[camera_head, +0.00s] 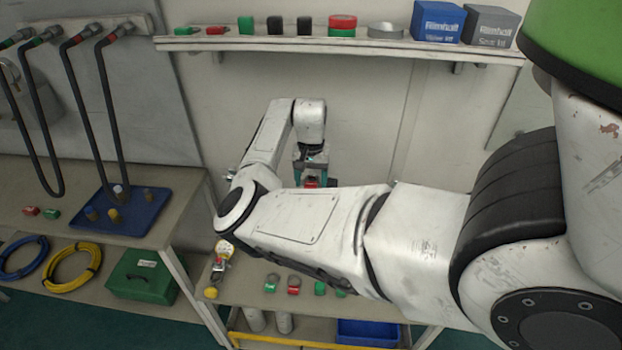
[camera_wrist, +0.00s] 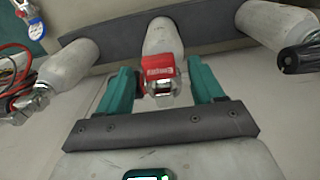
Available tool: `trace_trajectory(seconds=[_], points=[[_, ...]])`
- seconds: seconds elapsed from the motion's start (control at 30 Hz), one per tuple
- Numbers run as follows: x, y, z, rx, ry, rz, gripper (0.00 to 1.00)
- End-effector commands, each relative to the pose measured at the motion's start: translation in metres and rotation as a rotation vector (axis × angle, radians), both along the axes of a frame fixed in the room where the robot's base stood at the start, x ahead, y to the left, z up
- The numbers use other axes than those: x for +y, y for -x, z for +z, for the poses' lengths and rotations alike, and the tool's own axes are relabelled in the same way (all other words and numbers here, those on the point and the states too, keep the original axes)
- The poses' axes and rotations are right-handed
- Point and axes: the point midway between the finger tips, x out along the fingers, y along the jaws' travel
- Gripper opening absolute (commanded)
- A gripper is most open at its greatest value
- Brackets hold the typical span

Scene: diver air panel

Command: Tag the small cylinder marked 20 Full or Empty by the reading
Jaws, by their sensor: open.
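My gripper (camera_wrist: 160,70) is open in the wrist view, with one teal finger on each side of a red tag (camera_wrist: 158,63). The tag's white lettering looks like "Empty". It sits at the valve end of the middle pale grey cylinder (camera_wrist: 163,36), and gaps show between it and the fingers. No number can be read on this cylinder. In the head view my gripper (camera_head: 317,168) is behind my forearm, with a bit of the red tag (camera_head: 311,184) below it; the cylinders there are mostly hidden.
Grey cylinders lie left (camera_wrist: 68,65) and right (camera_wrist: 265,20) in the wrist view, the right one with a black knob (camera_wrist: 300,58). A small gauge (camera_wrist: 41,90) is at left. In the head view, red and green tags (camera_head: 294,286) lie on the bench front, below a shelf (camera_head: 340,45).

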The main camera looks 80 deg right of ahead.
Motion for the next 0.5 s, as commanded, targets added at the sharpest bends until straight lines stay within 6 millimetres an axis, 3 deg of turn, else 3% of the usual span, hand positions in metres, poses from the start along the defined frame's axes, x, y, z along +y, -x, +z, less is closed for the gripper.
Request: trace_trajectory(seconds=[0.17,0.5], points=[[-0.001,0.0,0.011,0.0,0.002,0.0,0.67],[-0.001,0.0,0.073,-0.001,0.003,-0.002,0.67]])
